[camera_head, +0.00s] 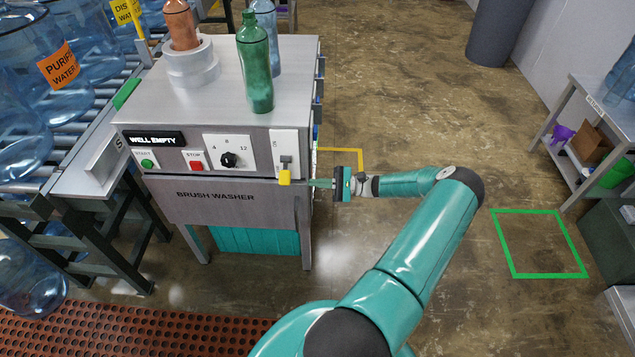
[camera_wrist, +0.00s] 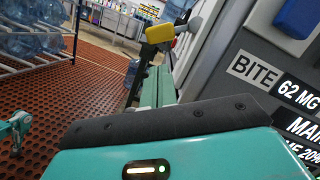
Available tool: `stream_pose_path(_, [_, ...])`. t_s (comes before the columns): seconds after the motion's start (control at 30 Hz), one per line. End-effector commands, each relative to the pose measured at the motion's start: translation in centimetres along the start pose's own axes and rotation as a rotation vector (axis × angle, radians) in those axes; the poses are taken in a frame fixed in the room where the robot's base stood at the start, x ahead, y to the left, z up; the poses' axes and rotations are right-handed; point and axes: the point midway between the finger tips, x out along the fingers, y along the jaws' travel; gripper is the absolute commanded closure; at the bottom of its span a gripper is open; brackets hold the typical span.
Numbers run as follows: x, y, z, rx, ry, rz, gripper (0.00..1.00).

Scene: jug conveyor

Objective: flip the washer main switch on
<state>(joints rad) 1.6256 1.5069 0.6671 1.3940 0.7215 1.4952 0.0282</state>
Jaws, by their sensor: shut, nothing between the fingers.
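The brush washer (camera_head: 222,196) stands at centre left in the head view. A white switch plate (camera_head: 284,143) is at the right end of its front panel. The main switch's yellow-tipped lever (camera_head: 284,178) is at the plate's lower edge, with the yellow end low. My gripper (camera_head: 314,183) is shut and empty, just right of the yellow tip, its fingers pointing left. In the wrist view the yellow tip (camera_wrist: 182,43) is just beyond my teal fingers (camera_wrist: 155,88). I cannot tell whether they touch.
The panel also has a black dial (camera_head: 228,159), a red stop button (camera_head: 196,166) and a green start button (camera_head: 148,163). A green bottle (camera_head: 254,65) stands on top of the washer. Open floor lies to the right.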

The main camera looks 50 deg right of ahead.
Motion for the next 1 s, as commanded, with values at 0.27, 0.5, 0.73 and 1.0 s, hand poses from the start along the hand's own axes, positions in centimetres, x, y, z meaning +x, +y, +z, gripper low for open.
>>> stream_pose_path(0.27, [5.3,-0.1,-0.1,0.001,-0.003,0.001,1.00])
stream_pose_path(0.5, [7.2,-0.1,-0.2,0.001,-0.001,0.001,1.00])
stream_pose_path(0.73, [7.2,-0.1,-0.2,0.001,-0.001,0.001,1.00])
stream_pose_path(1.0, [7.2,-0.1,0.0,0.019,0.000,-0.003,1.00])
